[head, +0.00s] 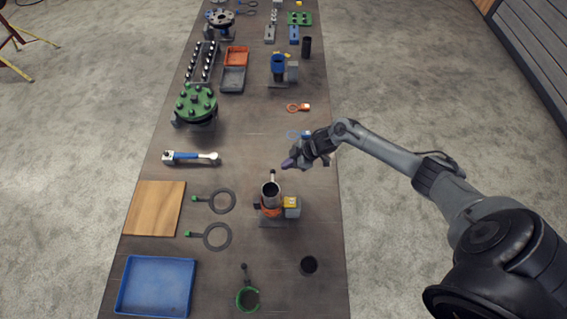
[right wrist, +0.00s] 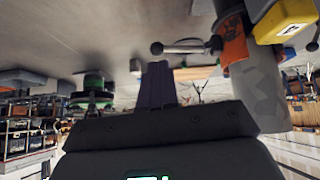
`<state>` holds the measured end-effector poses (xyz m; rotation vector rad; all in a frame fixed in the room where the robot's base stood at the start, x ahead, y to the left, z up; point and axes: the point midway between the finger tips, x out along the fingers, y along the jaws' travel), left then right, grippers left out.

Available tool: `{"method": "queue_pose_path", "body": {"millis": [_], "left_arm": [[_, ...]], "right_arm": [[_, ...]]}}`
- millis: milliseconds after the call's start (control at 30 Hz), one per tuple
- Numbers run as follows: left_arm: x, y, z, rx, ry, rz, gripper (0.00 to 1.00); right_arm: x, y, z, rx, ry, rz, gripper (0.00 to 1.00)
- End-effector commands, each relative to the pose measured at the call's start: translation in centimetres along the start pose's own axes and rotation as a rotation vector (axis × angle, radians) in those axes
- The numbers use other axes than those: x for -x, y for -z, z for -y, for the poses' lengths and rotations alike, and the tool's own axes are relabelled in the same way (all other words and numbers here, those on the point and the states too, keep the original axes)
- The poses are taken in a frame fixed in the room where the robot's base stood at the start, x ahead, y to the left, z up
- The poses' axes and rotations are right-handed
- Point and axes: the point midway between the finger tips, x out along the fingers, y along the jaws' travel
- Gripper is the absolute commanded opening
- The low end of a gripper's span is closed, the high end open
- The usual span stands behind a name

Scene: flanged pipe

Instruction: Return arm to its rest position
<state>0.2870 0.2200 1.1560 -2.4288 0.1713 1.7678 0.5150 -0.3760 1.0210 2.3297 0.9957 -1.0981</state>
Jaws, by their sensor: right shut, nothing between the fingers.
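My right arm reaches in from the right in the head view. Its gripper (head: 290,163) hovers over the table, its purple fingertips pointing left. The fingers (right wrist: 157,82) are together and empty in the right wrist view. Just below the gripper in the head view stands an orange-and-grey pipe fixture (head: 271,203) with a yellow-topped block (head: 291,203) beside it. The orange part (right wrist: 235,50) and yellow block (right wrist: 286,20) show close at the upper right of the right wrist view. My left gripper is not in view.
The long dark table (head: 255,150) carries a green flange (head: 196,102), a blue-handled wrench (head: 190,157), ring gaskets (head: 217,236), a wooden board (head: 154,208), a blue tray (head: 156,286) and a blue fixture (head: 278,68). Table surface between wrench and gripper is clear.

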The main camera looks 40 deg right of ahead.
Motion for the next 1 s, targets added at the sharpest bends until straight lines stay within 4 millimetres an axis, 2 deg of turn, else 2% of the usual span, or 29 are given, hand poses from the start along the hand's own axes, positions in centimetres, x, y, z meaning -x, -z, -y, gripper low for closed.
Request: {"method": "queue_pose_path", "body": {"millis": [100,400,600,733,867,967,1000], "left_arm": [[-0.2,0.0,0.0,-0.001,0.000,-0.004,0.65],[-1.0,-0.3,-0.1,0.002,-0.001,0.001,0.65],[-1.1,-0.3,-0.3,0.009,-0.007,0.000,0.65],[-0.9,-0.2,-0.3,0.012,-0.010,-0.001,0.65],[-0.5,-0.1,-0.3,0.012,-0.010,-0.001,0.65],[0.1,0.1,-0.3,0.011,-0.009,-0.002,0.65],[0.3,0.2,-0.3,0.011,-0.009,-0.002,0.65]], "right_arm": [[2.6,-0.2,-0.4,0.005,-0.003,0.003,0.00],[7.7,-0.2,-0.9,0.003,-0.001,0.002,0.00],[9.4,-0.2,-1.1,0.001,-0.001,0.000,0.00],[9.7,-0.7,-0.7,-0.005,0.008,0.009,0.00],[8.3,-2.0,2.1,-0.040,0.053,0.013,0.00],[6.3,-3.0,6.4,-0.085,0.119,0.000,0.00],[5.4,-2.8,8.6,-0.100,0.151,-0.016,0.00]]}}
